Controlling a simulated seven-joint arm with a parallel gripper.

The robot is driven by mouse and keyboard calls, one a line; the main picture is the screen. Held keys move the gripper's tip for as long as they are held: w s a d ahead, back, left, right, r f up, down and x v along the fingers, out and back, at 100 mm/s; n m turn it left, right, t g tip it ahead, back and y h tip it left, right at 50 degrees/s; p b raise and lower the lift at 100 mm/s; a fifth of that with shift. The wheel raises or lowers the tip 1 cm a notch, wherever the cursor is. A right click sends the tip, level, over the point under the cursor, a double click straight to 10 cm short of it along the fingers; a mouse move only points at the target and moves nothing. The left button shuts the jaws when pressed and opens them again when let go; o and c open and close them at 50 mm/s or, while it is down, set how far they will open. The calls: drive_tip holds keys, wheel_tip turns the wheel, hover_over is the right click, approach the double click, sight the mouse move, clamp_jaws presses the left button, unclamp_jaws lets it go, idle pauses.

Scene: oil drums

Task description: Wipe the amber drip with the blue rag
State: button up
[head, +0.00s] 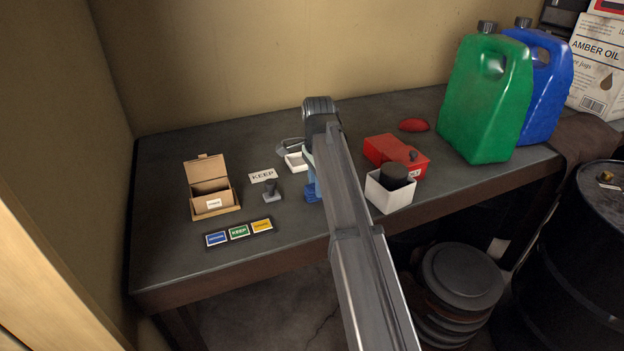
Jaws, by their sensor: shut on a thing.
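My gripper (309,168) is over the middle of the grey workbench, largely hidden behind my own arm. A blue piece of cloth, the blue rag (312,191), shows just below it at the arm's left edge. The gripper appears shut on the rag; the fingertips are not clearly seen. The rag is low, near the bench top, and I cannot tell whether it touches it. I cannot make out the amber drip. A black drum (590,235) stands at the right, with a small pale and amber-coloured item (607,178) on its top.
Left of the gripper are an open cardboard box (212,208), a stamp (271,190), a KEEP card (263,175) and coloured labels (239,232). Right are a white container (390,198), a red box (385,150), and green (480,120) and blue (548,90) jugs.

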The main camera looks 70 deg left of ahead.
drive_tip(key=shift+w, duration=2.8)
drive_tip(key=shift+s, duration=3.55)
drive_tip(key=shift+s+a, duration=0.15)
drive_tip(key=shift+a, duration=0.55)
drive_tip(key=shift+w+d, duration=0.2)
drive_tip(key=shift+w, duration=3.75)
drive_tip(key=shift+s+f, duration=0.1)
drive_tip(key=shift+s, duration=3.95)
drive_tip(key=shift+w+r, duration=0.15)
drive_tip(key=shift+r, duration=4.05)
